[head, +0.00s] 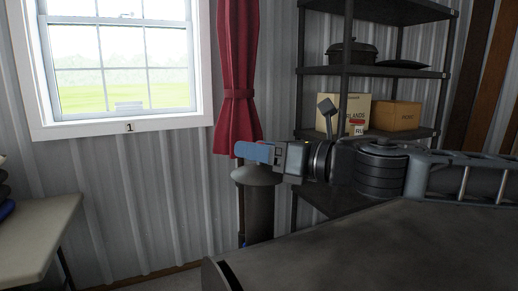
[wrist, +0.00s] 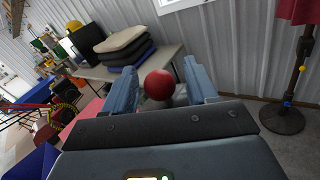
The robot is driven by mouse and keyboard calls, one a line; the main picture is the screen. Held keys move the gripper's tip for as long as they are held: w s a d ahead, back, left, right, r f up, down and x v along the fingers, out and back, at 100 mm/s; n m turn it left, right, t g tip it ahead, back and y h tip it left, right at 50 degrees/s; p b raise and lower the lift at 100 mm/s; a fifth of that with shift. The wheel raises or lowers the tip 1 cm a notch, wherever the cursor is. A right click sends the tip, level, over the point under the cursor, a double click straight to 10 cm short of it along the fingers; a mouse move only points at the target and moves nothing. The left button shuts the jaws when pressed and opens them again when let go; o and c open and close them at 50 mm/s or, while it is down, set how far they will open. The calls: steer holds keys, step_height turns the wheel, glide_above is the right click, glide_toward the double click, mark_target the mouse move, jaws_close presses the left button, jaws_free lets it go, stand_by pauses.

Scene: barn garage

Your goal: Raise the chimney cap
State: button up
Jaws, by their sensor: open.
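The chimney cap (head: 257,176) is a dark grey cone on top of an upright grey pipe (head: 261,215) in the head view. No gap shows between cap and pipe. My gripper (head: 258,152) is right above the cap, reaching in from the right, with its blue fingers pointing left. In the wrist view my gripper (wrist: 160,88) is open, with a red ball (wrist: 158,85) showing between the fingers. I cannot tell from the picture whether the ball is fixed to the cap or whether either finger touches it. The fingers hide the cap's top in the head view.
A broad dark surface (head: 370,245) fills the lower right. A dark shelf unit (head: 398,72) with boxes stands behind my arm. A pale table (head: 35,240) is at left. A red curtain (head: 236,75) hangs behind the cap. A round-based stand (wrist: 283,118) is at right.

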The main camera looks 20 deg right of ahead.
steer(key=shift+c, duration=0.3)
jaws_close()
stand_by(0.3)
